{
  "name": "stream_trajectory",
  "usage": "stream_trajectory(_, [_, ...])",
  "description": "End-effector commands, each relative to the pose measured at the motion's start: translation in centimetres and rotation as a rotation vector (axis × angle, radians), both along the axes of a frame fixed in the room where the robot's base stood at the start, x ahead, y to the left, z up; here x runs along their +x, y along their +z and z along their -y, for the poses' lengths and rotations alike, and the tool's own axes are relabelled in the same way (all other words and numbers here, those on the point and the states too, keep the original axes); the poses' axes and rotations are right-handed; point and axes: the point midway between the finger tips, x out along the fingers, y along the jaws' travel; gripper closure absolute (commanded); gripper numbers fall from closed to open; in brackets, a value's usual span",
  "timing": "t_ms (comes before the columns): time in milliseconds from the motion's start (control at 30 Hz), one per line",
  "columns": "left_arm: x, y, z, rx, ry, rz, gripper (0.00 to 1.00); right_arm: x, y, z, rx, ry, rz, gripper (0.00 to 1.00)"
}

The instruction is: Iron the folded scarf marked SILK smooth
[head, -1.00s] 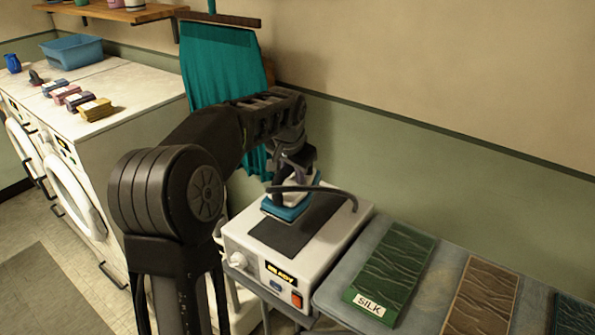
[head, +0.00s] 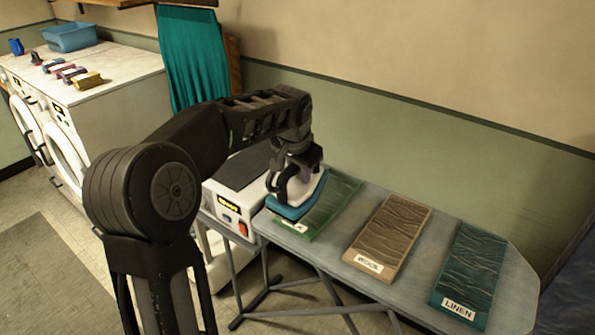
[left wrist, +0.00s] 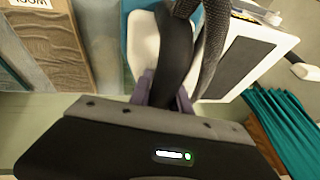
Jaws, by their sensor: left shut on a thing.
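My left gripper (head: 291,180) is shut on the handle of a white and teal iron (head: 314,190). The iron is over the left part of the green folded scarf (head: 337,203), covering some of it. I cannot tell if its sole touches the cloth. The scarf's bare part shows wrinkles. Its white label (head: 294,228) is partly hidden and too small to read now. In the left wrist view the gripper fingers (left wrist: 165,90) close around the dark handle, with the white iron body (left wrist: 145,42) beyond. My right gripper is not in view.
A brown scarf marked WOOL (head: 390,236) and a teal one marked LINEN (head: 470,270) lie on the grey ironing board (head: 415,285). The white iron station (head: 215,195) stands at its left end. A teal cloth (head: 192,60) hangs behind. Washing machines (head: 95,115) stand left.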

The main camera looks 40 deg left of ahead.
Motion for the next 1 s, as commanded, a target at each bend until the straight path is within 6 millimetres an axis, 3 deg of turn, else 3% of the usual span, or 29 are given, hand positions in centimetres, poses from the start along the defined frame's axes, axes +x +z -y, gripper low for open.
stream_trajectory(433, [0.1, -0.1, -0.1, 0.000, 0.006, 0.007, 1.00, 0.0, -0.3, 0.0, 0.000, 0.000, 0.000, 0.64])
stream_trajectory(1000, [0.1, -4.5, -0.3, 0.001, 0.008, 0.007, 1.00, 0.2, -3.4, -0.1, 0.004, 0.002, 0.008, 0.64])
